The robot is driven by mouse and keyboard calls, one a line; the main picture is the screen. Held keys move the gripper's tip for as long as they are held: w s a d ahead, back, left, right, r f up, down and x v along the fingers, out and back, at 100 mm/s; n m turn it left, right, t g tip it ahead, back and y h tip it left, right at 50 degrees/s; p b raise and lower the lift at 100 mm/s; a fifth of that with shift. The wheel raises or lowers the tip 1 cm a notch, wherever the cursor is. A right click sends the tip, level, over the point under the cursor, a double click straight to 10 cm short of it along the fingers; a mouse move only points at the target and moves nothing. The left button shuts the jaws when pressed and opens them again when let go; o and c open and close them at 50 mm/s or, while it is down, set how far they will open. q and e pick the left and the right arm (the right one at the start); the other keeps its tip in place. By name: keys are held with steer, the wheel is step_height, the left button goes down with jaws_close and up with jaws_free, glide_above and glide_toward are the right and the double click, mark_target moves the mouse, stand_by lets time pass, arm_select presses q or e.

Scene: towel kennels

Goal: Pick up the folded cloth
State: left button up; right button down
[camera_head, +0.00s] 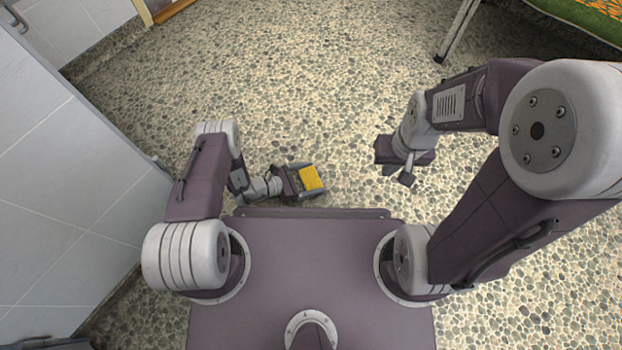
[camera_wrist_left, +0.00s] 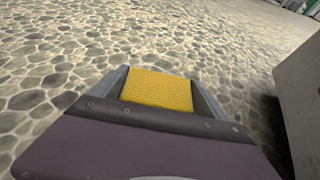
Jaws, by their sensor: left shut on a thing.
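The folded cloth is a small yellow rectangular block. It shows in the head view (camera_head: 310,178) in front of my base, left of centre, and in the left wrist view (camera_wrist_left: 158,89) at the middle. My left gripper (camera_head: 314,182) is shut on the cloth, with one finger along each side of it; the fingers also show in the left wrist view (camera_wrist_left: 160,92). I cannot tell how high it is above the floor. My right gripper (camera_head: 397,175) hangs to the right, apart from the cloth, with its fingers spread and nothing seen between them.
The pebbled floor (camera_head: 290,90) is clear ahead. A grey tiled wall (camera_head: 70,190) stands at the left. A metal leg (camera_head: 458,30) and a green-and-orange surface (camera_head: 585,15) are at the upper right. A grey block-like surface (camera_wrist_left: 300,100) is at the right in the left wrist view.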

mark_target(311, 178)
arm_select(q)
steer(key=shift+r, duration=0.15)
step_height(311, 178, up, 5)
steer(key=p, duration=0.5)
steer(key=s+d+r+p, duration=0.1)
steer(key=d+r+p, duration=0.4)
steer(key=d, duration=0.6)
steer(key=shift+s+d+r+p, duration=0.2)
steer(key=shift+d+r+p, duration=0.15)
steer(key=shift+p, duration=0.6)
steer(key=shift+a+r, duration=0.1)
